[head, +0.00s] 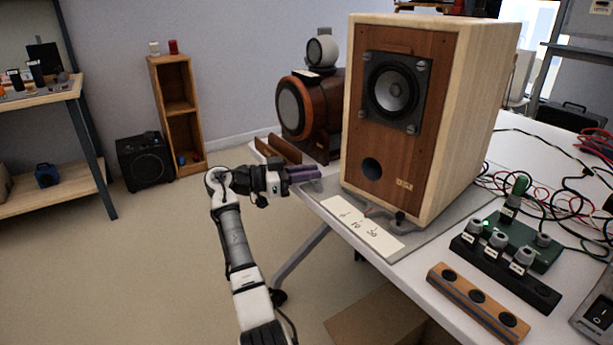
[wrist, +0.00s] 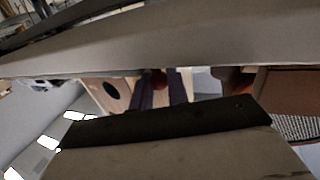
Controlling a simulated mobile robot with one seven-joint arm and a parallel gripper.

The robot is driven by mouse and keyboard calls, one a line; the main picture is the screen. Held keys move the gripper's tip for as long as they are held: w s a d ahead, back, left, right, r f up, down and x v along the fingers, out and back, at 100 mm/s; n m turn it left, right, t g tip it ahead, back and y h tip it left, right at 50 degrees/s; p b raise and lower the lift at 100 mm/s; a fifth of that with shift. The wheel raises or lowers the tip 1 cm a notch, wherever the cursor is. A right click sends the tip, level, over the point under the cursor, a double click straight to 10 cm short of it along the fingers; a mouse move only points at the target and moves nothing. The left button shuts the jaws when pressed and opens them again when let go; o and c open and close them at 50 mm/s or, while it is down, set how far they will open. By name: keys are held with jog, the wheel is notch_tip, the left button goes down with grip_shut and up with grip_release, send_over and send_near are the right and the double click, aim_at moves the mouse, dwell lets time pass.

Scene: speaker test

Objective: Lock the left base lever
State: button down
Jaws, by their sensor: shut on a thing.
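The wooden speaker (head: 402,105) stands upright on a grey base plate (head: 388,257) on the white table. A dark knob (head: 400,217) shows at the base's front. My gripper (head: 312,173), with purple fingers, is at the table's left edge, just left of the speaker's lower left corner. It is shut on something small. In the wrist view a dark red rounded thing (wrist: 158,78) shows between the fingers; I cannot tell whether it is the left base lever. The speaker with its dark port (wrist: 110,91) shows behind. The left lever cannot be made out in the head view.
A white scale card (head: 362,227) lies before the speaker. A round brown speaker (head: 317,115) stands behind my gripper. A green box with knobs (head: 525,245), a black block and a wooden block (head: 477,302) stand at the right with loose cables.

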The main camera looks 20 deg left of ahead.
jog(key=shift+d, duration=0.1)
jog(key=c, duration=1.4)
grip_release()
jog(key=shift+w, duration=0.1)
jog(key=v, duration=1.3)
jog(key=shift+s+a, duration=0.25)
jog(key=shift+a, duration=0.05)
